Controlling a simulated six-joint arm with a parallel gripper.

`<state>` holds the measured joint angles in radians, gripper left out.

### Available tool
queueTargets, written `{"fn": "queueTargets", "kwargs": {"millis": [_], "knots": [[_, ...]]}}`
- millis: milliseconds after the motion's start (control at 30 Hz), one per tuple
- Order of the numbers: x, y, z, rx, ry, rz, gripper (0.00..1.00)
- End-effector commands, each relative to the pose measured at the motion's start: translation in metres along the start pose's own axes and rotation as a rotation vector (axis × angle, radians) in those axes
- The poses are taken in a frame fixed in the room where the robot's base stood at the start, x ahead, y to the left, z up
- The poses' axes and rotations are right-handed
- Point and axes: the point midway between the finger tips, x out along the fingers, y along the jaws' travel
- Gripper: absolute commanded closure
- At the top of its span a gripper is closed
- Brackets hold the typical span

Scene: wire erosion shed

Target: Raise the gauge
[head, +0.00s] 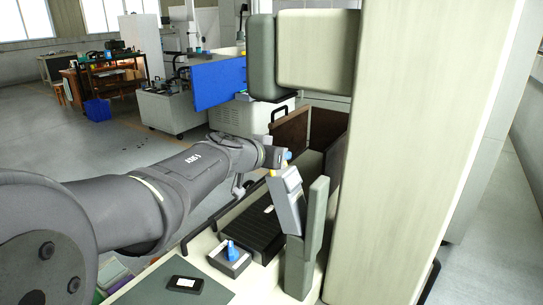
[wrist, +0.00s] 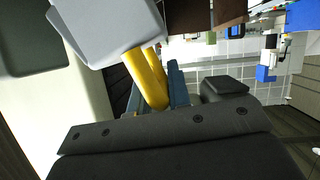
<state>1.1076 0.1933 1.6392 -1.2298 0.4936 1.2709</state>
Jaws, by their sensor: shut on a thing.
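My gripper (head: 283,158) is at the end of the outstretched arm, right of centre in the head view. It is shut on the gauge (head: 288,200), a pale grey box-shaped body with a yellow part at its top. The gauge hangs tilted below my gripper, its lower end close to grey-green upright blocks (head: 317,215); I cannot tell whether they touch. In the wrist view the gauge's grey body (wrist: 110,30) and yellow part (wrist: 148,78) show in front of my gripper's bluish jaws (wrist: 177,85). Part of the grip is hidden.
A tall pale panel (head: 410,150) stands close on the right. A black ribbed pad (head: 250,225) lies behind the gauge. Pale padded blocks (head: 315,50) overhang above.

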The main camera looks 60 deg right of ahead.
Motion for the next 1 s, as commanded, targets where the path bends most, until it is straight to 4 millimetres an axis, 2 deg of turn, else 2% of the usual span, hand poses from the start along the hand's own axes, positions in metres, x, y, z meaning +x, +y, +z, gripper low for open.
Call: {"fn": "queueTargets", "kwargs": {"millis": [333,367,433,467,767,867,1000], "knots": [[0.001,0.000,0.002,0.003,-0.004,-0.001,1.00],[0.001,0.001,0.002,0.003,-0.004,-0.001,0.81],[0.001,0.001,0.002,0.003,-0.003,0.000,0.67],[0.000,0.001,0.002,0.003,-0.003,0.000,0.66],[-0.002,0.001,0.001,0.002,-0.001,0.000,0.66],[-0.009,0.000,0.000,0.003,0.000,-0.001,0.66],[-0.030,0.000,-0.001,0.003,0.001,-0.002,0.66]]}}
